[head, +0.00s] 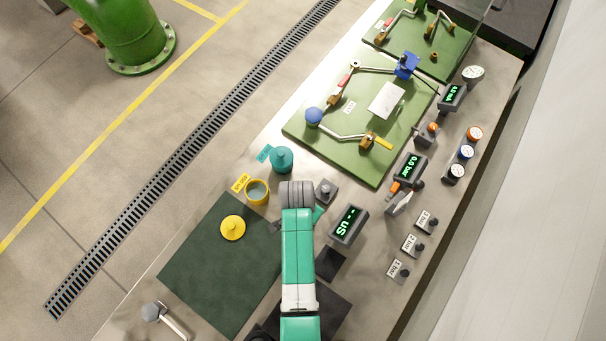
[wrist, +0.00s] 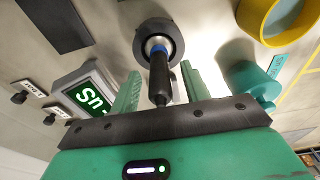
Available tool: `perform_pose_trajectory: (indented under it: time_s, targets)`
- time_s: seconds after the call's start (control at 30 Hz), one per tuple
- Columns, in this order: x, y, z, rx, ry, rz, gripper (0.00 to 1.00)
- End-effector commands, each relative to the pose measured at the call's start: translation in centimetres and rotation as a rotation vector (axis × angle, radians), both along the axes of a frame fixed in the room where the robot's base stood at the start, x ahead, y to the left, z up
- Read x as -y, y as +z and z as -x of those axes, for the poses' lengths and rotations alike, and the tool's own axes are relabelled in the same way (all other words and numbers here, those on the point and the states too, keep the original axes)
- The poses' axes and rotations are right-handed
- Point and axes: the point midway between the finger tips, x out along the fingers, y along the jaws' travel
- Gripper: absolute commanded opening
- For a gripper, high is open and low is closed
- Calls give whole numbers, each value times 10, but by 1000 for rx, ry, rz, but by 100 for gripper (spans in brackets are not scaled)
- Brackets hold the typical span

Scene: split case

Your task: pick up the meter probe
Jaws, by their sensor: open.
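The meter probe (wrist: 159,78) shows in the wrist view as a slim black handle with a pale and blue band near its far end. It stands in a round dark grey holder (wrist: 142,38); the holder also shows in the head view (head: 326,190), just right of my wrist. My gripper (wrist: 160,70) is open, its two green fingers on either side of the probe handle with gaps visible. In the head view my arm hides most of my gripper. The meter (head: 348,225) with a green display stands close to the right of the holder.
A yellow-rimmed cup (head: 257,192) and a teal knobbed object (head: 281,160) stand left of the holder. A yellow knobbed piece (head: 233,228) sits on the dark green mat (head: 205,270). Small labelled pieces (head: 411,246) line the right side. The green valve board (head: 310,139) lies beyond.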

Motion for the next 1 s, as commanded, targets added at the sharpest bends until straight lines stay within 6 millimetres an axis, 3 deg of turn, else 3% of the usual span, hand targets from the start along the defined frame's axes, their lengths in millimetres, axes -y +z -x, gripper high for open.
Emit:
perform_pose_trajectory:
  time_s: [0.17, 0.4, 0.77, 1.0]
  targets:
    - [0, 0, 0, 1, 0, 1, 46]
    - [0, 0, 0, 1, 0, 1, 0]
    - [0, 7, -1, 2, 0, 0, 0]
    - [0, 61, -1, 5, -1, 0, 0]
